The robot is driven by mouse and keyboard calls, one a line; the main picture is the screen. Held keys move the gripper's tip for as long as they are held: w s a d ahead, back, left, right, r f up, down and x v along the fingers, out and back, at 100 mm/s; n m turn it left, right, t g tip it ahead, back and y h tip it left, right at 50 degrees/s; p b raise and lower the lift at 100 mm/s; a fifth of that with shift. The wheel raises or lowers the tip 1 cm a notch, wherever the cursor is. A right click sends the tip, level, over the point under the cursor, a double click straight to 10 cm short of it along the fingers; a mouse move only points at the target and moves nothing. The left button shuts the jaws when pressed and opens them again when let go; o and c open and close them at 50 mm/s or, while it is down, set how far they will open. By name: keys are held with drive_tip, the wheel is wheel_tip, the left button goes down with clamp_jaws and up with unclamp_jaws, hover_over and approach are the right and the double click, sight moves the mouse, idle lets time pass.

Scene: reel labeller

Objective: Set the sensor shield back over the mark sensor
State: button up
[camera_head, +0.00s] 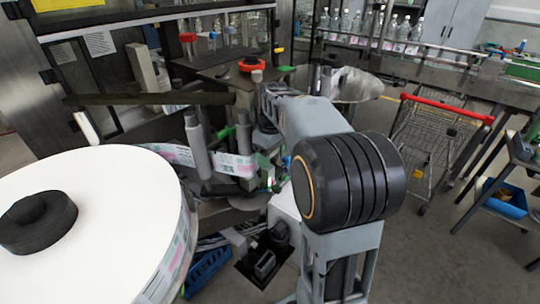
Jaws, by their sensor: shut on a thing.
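My arm reaches away from the camera into the labeller, and its wrist drops down beside the web path. My gripper (268,168) is small and partly hidden there among the green and grey machine parts. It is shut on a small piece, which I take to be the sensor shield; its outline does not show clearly. The printed label web (205,160) runs from the large white reel (95,215) past grey rollers towards this spot. I cannot pick out the mark sensor, or tell whether the shield touches it.
The reel with its black hub (38,222) fills the lower left. A dark horizontal bar (150,99) crosses above the web. A wire trolley with a red handle (445,108) stands right. Open floor lies between the trolley and my arm.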

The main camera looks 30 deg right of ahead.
drive_tip(key=shift+f+b, duration=1.65)
drive_tip(key=shift+f, duration=0.75)
drive_tip(key=o, duration=1.2)
drive_tip(key=shift+r, duration=0.1)
wheel_tip(320, 180, up, 14)
drive_tip(key=shift+f, duration=0.15)
drive_tip(key=shift+a, duration=0.1)
